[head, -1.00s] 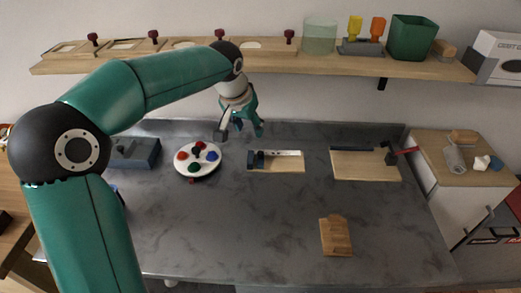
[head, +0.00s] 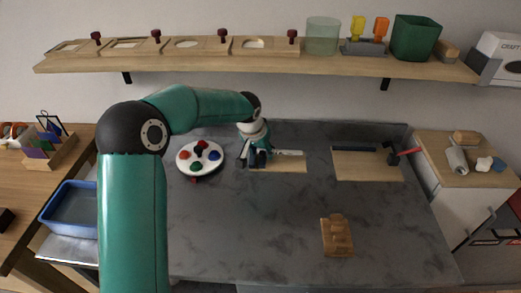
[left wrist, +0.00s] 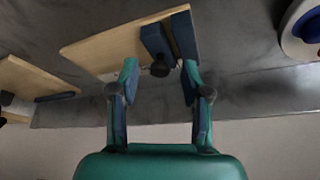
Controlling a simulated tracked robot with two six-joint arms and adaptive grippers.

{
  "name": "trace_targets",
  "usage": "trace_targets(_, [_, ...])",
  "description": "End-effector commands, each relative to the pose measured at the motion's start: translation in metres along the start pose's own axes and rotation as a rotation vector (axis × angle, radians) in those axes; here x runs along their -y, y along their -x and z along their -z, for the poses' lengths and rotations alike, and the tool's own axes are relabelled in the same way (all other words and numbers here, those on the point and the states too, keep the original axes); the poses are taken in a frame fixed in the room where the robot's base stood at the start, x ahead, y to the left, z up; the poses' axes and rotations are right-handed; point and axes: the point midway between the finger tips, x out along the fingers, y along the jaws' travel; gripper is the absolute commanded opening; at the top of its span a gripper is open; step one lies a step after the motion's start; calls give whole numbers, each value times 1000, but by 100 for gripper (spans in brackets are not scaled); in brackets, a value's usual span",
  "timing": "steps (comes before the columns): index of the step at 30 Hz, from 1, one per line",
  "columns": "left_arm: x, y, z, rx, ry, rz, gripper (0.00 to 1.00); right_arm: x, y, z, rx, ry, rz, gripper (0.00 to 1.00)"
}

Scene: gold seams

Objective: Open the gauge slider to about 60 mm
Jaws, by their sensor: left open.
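The gauge, on a wooden board (head: 290,166), lies in the middle of the grey table, with a pale steel rule (head: 291,153) along its far edge. A dark round knob (left wrist: 160,70) sticks out beside the slider block. My left gripper (head: 258,160) is over the gauge's left end and largely hides the blocks in the head view. Its open fingers are on either side of the knob, with gaps visible. My right gripper is not in view.
A white round palette (head: 184,157) with coloured knobs stands left of the gauge. A second board (head: 370,170) with a red-handled tool (head: 405,153) lies to the right. A small wooden piece (head: 337,236) lies near the front.

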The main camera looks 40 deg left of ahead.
Motion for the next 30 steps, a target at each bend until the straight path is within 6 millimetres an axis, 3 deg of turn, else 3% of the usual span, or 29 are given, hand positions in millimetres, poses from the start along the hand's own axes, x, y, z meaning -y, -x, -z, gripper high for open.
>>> trace_targets(4, [0, 0, 0, 0, 0, 0, 47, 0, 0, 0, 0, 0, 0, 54])
trace_targets(12, [0, 0, 0, 0, -1, 0, 2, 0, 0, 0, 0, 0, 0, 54])
trace_targets(13, [0, 0, 0, 0, -1, 0, 0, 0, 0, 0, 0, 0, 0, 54])
trace_targets(23, [-4, 0, 2, 0, -2, -1, 0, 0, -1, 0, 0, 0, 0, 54])
trace_targets(30, [-40, -7, 16, -2, -5, -1, 0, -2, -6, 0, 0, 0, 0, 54])
